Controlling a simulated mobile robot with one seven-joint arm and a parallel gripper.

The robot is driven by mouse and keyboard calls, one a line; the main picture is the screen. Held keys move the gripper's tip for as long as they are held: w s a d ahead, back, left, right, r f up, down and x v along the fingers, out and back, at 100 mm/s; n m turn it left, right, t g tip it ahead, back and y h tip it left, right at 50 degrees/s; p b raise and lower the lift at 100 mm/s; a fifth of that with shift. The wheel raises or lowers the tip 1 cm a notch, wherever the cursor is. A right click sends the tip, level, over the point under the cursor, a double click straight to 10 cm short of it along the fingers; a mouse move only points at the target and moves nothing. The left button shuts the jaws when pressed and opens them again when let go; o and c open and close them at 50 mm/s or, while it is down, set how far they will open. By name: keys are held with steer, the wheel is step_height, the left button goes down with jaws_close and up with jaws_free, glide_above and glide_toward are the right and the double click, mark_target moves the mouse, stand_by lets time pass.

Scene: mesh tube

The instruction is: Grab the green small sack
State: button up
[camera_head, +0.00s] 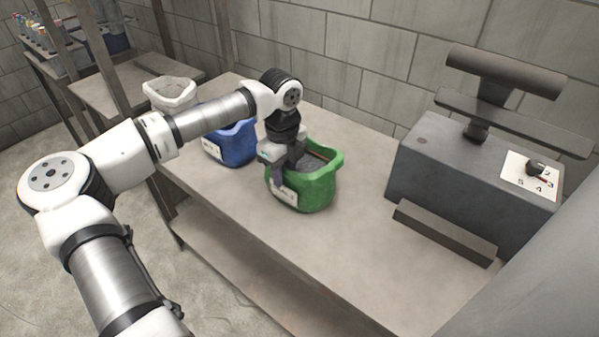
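The green small sack (318,186) stands upright and open on the table, with a white label on its front and dark contents inside. My gripper (279,178) is at the sack's left front rim, pointing down, close to or touching the wall above the label. The fingertips are small and partly hidden against the sack, so I cannot tell whether they are closed on the rim.
A blue sack (233,145) stands just left of the green one, partly behind my arm. A white sack (170,93) is on a farther table. A grey machine (470,175) stands at the right. The table (345,255) is clear in front.

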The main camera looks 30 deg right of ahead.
steer(key=shift+f, duration=0.2)
jaws_close()
steer(key=shift+a, duration=0.1)
stand_by(1.2)
